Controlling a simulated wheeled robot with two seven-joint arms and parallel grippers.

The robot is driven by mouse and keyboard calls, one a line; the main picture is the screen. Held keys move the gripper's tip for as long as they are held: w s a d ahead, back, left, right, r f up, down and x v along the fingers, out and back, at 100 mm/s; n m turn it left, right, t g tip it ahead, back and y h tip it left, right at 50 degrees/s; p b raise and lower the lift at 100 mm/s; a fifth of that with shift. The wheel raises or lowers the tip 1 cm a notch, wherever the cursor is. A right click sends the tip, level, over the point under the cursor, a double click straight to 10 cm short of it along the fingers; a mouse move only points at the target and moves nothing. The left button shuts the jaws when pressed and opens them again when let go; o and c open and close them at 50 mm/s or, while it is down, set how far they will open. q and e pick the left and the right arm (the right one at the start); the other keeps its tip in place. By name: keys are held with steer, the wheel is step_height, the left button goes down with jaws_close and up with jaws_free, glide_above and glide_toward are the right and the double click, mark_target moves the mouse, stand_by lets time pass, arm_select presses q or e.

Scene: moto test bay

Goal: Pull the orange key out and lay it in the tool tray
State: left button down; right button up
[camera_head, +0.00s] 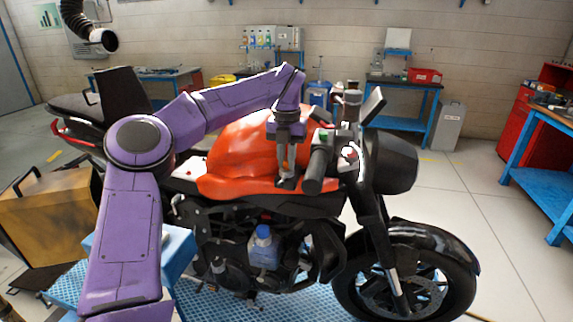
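My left gripper (286,180) points down beside the orange tank (235,155) of the motorcycle, just left of the handlebar grip. A small orange piece shows between its fingers, perhaps the orange key, but the orange tank behind makes this unsure. I cannot tell whether the fingers are closed on it. The key's slot is hidden by the gripper. I cannot make out a tool tray for certain; a blue stand (180,248) is partly hidden behind my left arm. My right gripper is not in view.
The black handlebar grip (317,165) and headlamp (392,160) are close to the right of the gripper. A tan case (55,225) stands at the left. A blue bottle (263,250) is low by the engine. Blue workbenches stand at the back and right. Open floor lies at the right.

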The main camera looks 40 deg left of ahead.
arm_select(q)
steer(key=shift+r+p, duration=2.9)
steer(key=shift+r, duration=0.15)
steer(key=shift+f, duration=0.1)
